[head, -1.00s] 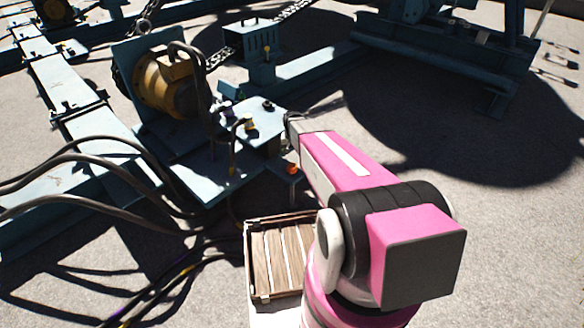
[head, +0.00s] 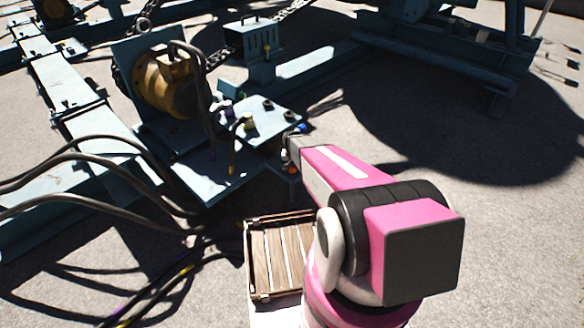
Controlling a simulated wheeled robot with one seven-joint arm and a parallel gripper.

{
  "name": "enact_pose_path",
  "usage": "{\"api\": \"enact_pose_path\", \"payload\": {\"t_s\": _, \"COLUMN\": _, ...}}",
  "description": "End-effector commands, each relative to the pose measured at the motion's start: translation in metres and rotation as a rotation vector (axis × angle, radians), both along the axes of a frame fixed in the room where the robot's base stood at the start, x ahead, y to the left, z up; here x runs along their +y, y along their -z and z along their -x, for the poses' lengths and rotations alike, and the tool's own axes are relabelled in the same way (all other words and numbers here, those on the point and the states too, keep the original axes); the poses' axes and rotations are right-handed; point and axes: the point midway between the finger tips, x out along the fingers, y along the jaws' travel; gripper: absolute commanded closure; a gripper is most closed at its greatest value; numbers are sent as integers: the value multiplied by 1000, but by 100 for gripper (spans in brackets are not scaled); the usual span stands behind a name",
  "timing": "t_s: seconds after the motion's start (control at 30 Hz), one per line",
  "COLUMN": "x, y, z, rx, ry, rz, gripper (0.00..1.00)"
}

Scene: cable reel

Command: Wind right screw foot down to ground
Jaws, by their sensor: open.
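A thin upright post (head: 292,190) with a small orange part near its top stands at the right end of the blue steel frame; it looks like the right screw foot. My gripper (head: 288,158), at the far end of my pink arm, is over this post's upper end. The wrist hides part of the post, and the fingers are small and dark; they are open. I cannot tell whether they touch the post, or whether its lower end meets the ground. A blue part (head: 301,127) shows just behind my wrist.
The blue plate (head: 262,128) carries small connectors beside a yellow motor (head: 166,84). A slatted wooden crate (head: 283,219) stands in front of the post. Black cables (head: 90,160) run along the left. Open concrete (head: 510,230) lies to the right.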

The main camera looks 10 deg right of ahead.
Motion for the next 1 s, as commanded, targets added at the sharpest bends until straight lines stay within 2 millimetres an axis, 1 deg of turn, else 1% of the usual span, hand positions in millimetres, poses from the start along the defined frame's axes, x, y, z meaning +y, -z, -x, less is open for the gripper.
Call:
{"api": "enact_pose_path", "payload": {"t_s": 0.1, "x": 0, "y": 0, "z": 0, "rx": 0, "ry": 0, "rz": 0, "gripper": 21}}
{"api": "enact_pose_path", "payload": {"t_s": 0.17, "x": 0, "y": 0, "z": 0, "rx": 0, "ry": 0, "rz": 0, "gripper": 41}}
{"api": "enact_pose_path", "payload": {"t_s": 0.2, "x": 0, "y": 0, "z": 0, "rx": 0, "ry": 0, "rz": 0, "gripper": 54}}
{"api": "enact_pose_path", "payload": {"t_s": 0.23, "x": 0, "y": 0, "z": 0, "rx": 0, "ry": 0, "rz": 0, "gripper": 64}}
{"api": "enact_pose_path", "payload": {"t_s": 0.27, "x": 0, "y": 0, "z": 0, "rx": 0, "ry": 0, "rz": 0, "gripper": 68}}
{"api": "enact_pose_path", "payload": {"t_s": 0.47, "x": 0, "y": 0, "z": 0, "rx": 0, "ry": 5, "rz": 0, "gripper": 68}}
{"api": "enact_pose_path", "payload": {"t_s": 0.67, "x": 0, "y": -1, "z": 0, "rx": 1, "ry": 55, "rz": 0, "gripper": 68}}
{"api": "enact_pose_path", "payload": {"t_s": 0.87, "x": 0, "y": -1, "z": 0, "rx": 1, "ry": 177, "rz": 0, "gripper": 68}}
{"api": "enact_pose_path", "payload": {"t_s": 1.0, "x": 0, "y": -1, "z": 0, "rx": 1, "ry": 298, "rz": 0, "gripper": 68}}
